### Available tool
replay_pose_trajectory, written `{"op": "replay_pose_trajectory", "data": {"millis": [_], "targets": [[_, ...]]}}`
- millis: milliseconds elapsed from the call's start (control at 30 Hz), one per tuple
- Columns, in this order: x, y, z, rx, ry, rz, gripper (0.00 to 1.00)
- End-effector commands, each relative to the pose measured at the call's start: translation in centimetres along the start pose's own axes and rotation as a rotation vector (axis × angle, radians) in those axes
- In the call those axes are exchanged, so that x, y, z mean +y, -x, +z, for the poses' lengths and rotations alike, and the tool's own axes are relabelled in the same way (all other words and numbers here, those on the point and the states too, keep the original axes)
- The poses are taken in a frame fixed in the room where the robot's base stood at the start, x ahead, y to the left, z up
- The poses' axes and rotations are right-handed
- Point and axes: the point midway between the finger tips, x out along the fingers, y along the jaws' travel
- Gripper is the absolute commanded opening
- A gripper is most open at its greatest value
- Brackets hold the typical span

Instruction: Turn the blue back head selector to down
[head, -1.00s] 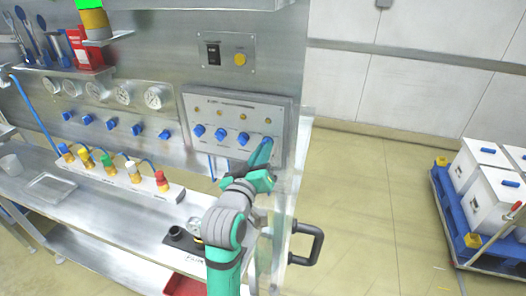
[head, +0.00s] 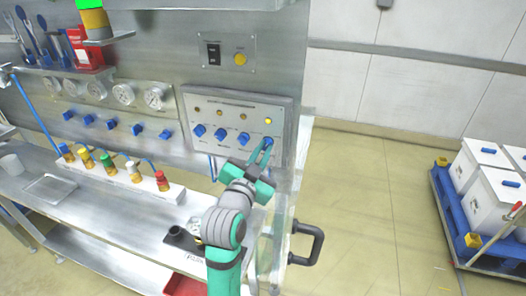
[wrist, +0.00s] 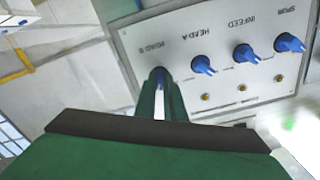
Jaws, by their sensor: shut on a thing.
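The grey selector panel (head: 232,112) is on the upright steel wall and carries a row of blue knobs. The blue head selector (head: 268,142) at the right end of the row is the one my gripper (head: 263,153) is on. In the wrist view this knob (wrist: 157,74) shows between the fingertips, under a label that looks like HEAD B. My gripper (wrist: 161,88) is shut on it, with one finger each side. The fingers hide most of the knob, so its pointer direction is hard to tell. The lamp (head: 269,121) above it looks bright yellow.
Other blue knobs (head: 243,138) sit close to the left on the panel; the wrist view shows the neighbouring HEAD A knob (wrist: 203,65). Below is a steel bench (head: 105,215) with a manifold of coloured valves (head: 120,172). A black handle (head: 309,244) juts out at the bench's right end.

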Motion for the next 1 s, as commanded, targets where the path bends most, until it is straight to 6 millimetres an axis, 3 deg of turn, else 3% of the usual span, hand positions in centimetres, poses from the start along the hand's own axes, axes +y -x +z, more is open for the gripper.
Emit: {"op": "replay_pose_trajectory", "data": {"millis": [500, 1000], "targets": [[-0.05, 0.04, -0.01, 0.0, -0.319, -0.001, 0.0], [-0.03, 0.04, -0.01, 0.0, -0.37, 0.0, 0.0]]}}
